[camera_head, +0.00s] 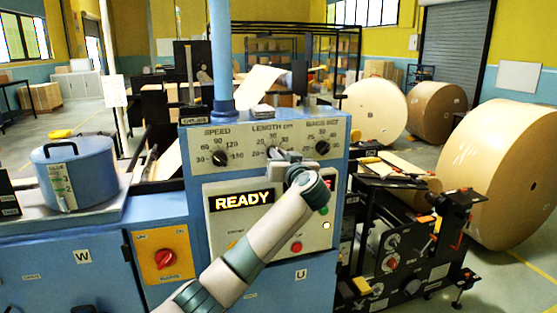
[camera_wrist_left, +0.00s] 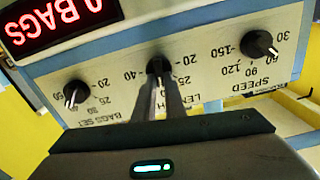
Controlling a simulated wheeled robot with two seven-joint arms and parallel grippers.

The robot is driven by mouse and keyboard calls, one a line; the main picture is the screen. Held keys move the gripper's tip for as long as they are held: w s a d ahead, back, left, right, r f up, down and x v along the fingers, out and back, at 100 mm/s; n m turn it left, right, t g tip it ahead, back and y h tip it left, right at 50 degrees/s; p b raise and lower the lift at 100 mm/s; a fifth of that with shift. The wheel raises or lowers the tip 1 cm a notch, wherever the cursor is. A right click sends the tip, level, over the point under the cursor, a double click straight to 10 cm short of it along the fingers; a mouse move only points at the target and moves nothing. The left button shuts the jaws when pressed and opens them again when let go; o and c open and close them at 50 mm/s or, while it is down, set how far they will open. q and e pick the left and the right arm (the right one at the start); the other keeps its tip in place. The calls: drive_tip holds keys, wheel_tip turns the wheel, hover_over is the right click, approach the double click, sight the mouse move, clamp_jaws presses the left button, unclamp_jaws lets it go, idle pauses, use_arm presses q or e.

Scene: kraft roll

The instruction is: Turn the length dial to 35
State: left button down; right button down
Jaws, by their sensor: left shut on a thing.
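The length dial (camera_wrist_left: 158,66) is a small black knob on the grey control panel, in the middle of three dials. My left gripper (camera_wrist_left: 160,86) is shut on it, with its two narrow fingers on either side of the knob in the wrist view, which shows the panel upside down. In the head view my left gripper (camera_head: 281,155) reaches the panel from below and covers most of this dial. Marks of 20, 25 and 40 show around it in the wrist view. The dial's pointer is hidden, so its setting cannot be read. My right gripper is not in view.
The speed dial (camera_head: 220,158) and the bags set dial (camera_head: 322,147) flank the length dial. A READY display (camera_head: 241,201) sits below, with a red button (camera_head: 296,247) near my arm. A blue glue pot (camera_head: 78,174) stands at left; large paper rolls (camera_head: 497,174) stand at right.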

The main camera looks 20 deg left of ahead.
use_arm(q)
drive_tip(key=shift+w+d+f+m+b, duration=0.15)
drive_tip(key=shift+m+b, duration=0.3)
drive_tip(key=shift+m, duration=1.4)
drive_tip(key=shift+d+f+m+b, duration=0.15)
drive_tip(key=shift+m+b, duration=0.25)
drive_tip(key=shift+m, duration=1.45)
drive_tip(key=shift+r, duration=0.1)
drive_tip(key=c, duration=1.8)
unclamp_jaws()
drive_tip(key=shift+d, duration=0.1)
